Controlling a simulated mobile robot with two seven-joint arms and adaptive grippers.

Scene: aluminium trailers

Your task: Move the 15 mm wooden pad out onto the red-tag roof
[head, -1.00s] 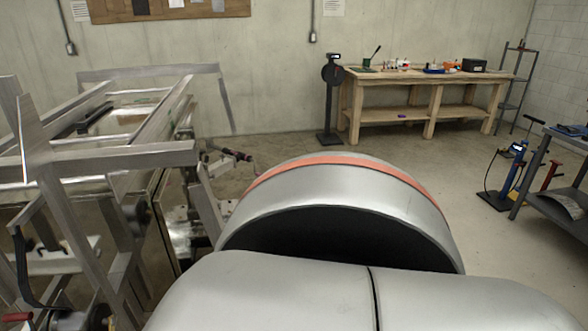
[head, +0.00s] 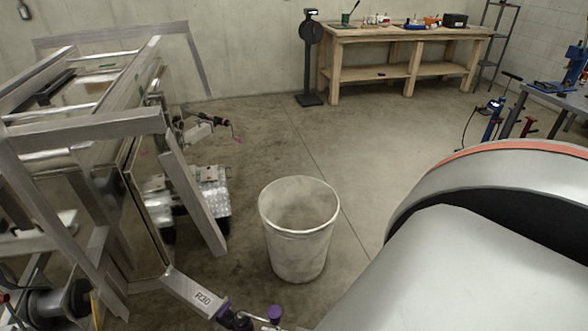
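I cannot make out the wooden pad in the head view. No roof with a red tag can be told apart either. An aluminium trailer frame (head: 85,130) stands at the left, with bare rails and posts. A metal bar marked R30 (head: 195,296) with a purple knob (head: 274,313) lies at the bottom edge. Neither of my grippers shows. A large silver part of my own arm fills the lower right and hides the floor there.
A whitish bin (head: 299,246) stands empty-looking on the concrete floor right of the frame. A wooden workbench (head: 400,74) with tools stands at the back wall, beside a black pedestal (head: 309,98). A grey table (head: 555,99) is at the right.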

